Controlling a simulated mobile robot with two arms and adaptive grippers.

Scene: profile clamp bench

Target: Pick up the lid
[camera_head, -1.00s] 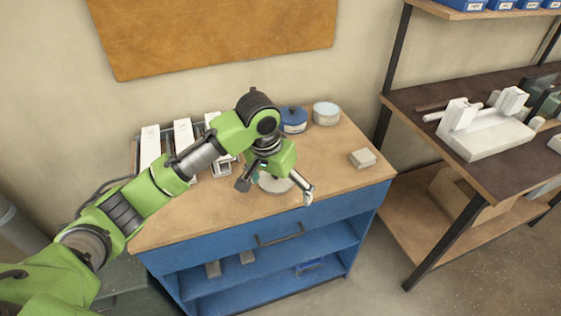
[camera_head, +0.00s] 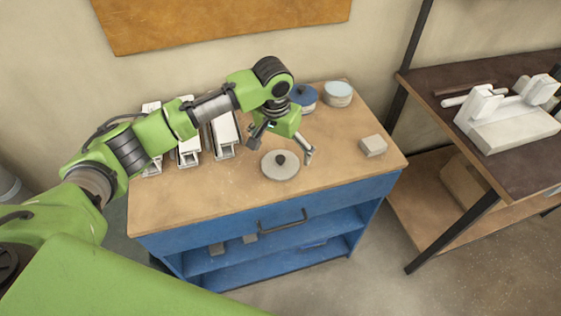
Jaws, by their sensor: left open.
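A round, flat grey lid (camera_head: 280,169) with a dark knob lies on the wooden top of the blue workbench (camera_head: 200,208). My left gripper (camera_head: 283,146) is open and empty, with its fingers spread over the back part of the lid. One finger is to the left of the knob and the other to the right. I cannot tell how high the fingers are above the lid. Behind the gripper stands a blue pot with a dark knob on top (camera_head: 304,96), partly hidden by my wrist. My right gripper is not in view.
A round tin with a pale blue top (camera_head: 338,94) stands at the back. A grey block (camera_head: 373,146) lies at the right. White profile pieces (camera_head: 223,135) stand at the left behind my arm. A dark shelf (camera_head: 455,90) holds a white clamp fixture (camera_head: 507,122). The bench front is clear.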

